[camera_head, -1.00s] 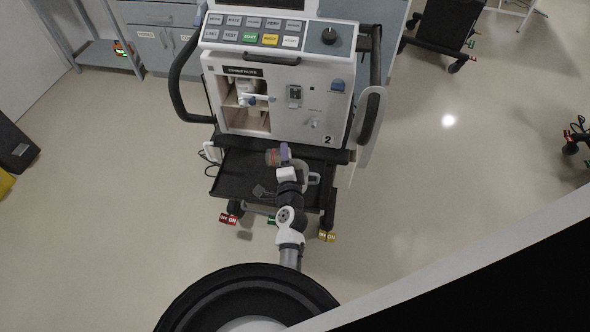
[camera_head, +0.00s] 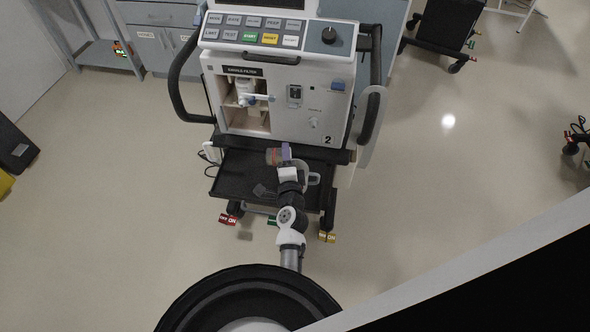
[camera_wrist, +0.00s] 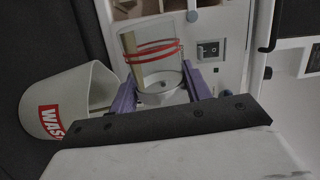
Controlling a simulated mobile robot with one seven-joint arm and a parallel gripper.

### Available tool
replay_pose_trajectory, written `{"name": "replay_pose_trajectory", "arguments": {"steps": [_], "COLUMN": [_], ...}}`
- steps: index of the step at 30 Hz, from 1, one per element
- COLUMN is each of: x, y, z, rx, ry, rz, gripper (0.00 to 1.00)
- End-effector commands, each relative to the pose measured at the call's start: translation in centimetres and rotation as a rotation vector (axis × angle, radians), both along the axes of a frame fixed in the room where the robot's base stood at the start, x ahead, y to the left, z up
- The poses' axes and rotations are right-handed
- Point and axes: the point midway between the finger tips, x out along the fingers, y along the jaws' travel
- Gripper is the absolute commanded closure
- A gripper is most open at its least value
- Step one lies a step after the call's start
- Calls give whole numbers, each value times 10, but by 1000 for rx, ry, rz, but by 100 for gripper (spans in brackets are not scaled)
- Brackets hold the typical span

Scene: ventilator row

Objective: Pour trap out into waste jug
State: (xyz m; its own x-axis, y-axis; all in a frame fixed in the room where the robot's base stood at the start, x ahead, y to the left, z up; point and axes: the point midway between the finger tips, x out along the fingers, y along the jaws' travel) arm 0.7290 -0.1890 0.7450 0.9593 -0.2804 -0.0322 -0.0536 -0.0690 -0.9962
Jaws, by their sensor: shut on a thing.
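My gripper (camera_wrist: 165,90) has purple fingers and is shut on the trap (camera_wrist: 150,55), a clear cup with red bands and a white collar. A yellowish strip shows along the cup's left wall. The wrist view is rolled, with the tray side at left, so the trap appears to lie on its side. The white waste jug (camera_wrist: 60,115), with a red label, is at left in that view, apart from the trap and on its lower side. In the head view my gripper (camera_head: 285,155) and the reddish trap (camera_head: 272,157) are small, above the cart's tray.
The ventilator (camera_head: 280,100), marked 2, stands just behind my gripper, with an open filter recess (camera_head: 245,105) at its left. The black lower tray (camera_head: 232,175) lies below. Colored tags sit by the casters. Floor is clear on both sides.

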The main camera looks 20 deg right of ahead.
Motion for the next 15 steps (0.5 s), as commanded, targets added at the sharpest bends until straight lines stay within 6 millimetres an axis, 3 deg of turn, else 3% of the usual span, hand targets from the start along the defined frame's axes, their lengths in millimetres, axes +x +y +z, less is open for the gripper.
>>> {"name": "replay_pose_trajectory", "arguments": {"steps": [15], "x": [0], "y": [-1], "z": [0], "rx": [34], "ry": [-16], "rz": [-1], "gripper": [92]}}
